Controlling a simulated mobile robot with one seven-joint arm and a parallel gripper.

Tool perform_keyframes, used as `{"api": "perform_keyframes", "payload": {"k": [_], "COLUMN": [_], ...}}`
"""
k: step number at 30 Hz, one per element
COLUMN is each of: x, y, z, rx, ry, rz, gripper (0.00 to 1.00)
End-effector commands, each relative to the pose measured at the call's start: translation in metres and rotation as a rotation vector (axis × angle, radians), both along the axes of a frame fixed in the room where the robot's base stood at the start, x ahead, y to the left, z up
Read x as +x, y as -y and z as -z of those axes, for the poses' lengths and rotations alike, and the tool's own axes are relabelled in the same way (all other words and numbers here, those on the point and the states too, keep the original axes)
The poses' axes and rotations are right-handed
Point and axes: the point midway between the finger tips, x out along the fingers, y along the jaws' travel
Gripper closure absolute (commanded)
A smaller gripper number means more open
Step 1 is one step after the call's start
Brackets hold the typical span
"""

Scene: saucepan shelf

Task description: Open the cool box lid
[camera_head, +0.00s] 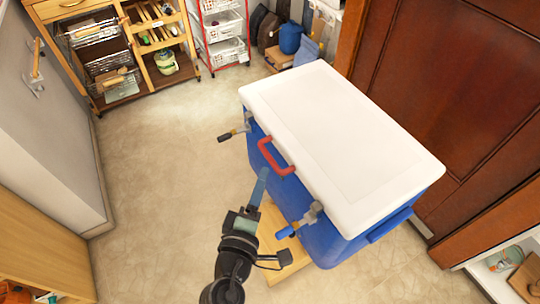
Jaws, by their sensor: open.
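The cool box (262,162) has a blue body and stands in the middle right of the view. Its white lid (340,140) lies flat and closed on top. A red handle (275,158) is on the box's front side, just under the lid's edge. Two latches with levers sit on the same side: a dark one (236,130) at the far end and a blue one (300,220) at the near end. My gripper (260,188) is open and empty, in front of the box, below the red handle in the picture. Whether it touches the box I cannot tell.
The box stands on a wooden base (272,222). A brown door (450,80) is close on the right. Wooden shelving (150,40) and a red rack with white baskets (222,28) stand at the back. A grey cabinet (45,130) is at left. The tiled floor (165,170) between is clear.

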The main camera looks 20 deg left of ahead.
Motion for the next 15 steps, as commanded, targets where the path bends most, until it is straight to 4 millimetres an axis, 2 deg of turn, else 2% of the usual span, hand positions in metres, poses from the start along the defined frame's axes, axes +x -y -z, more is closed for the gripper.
{"api": "perform_keyframes", "payload": {"k": [3, 9, 15], "x": [0.024, 0.056, 0.074], "y": [-0.004, -0.008, -0.01], "z": [0.002, 0.006, 0.01], "rx": [0.002, 0.002, 0.002], "ry": [0.002, 0.002, 0.002], "rz": [0.0, 0.002, 0.001], "gripper": [0.52, 0.52, 0.52]}}
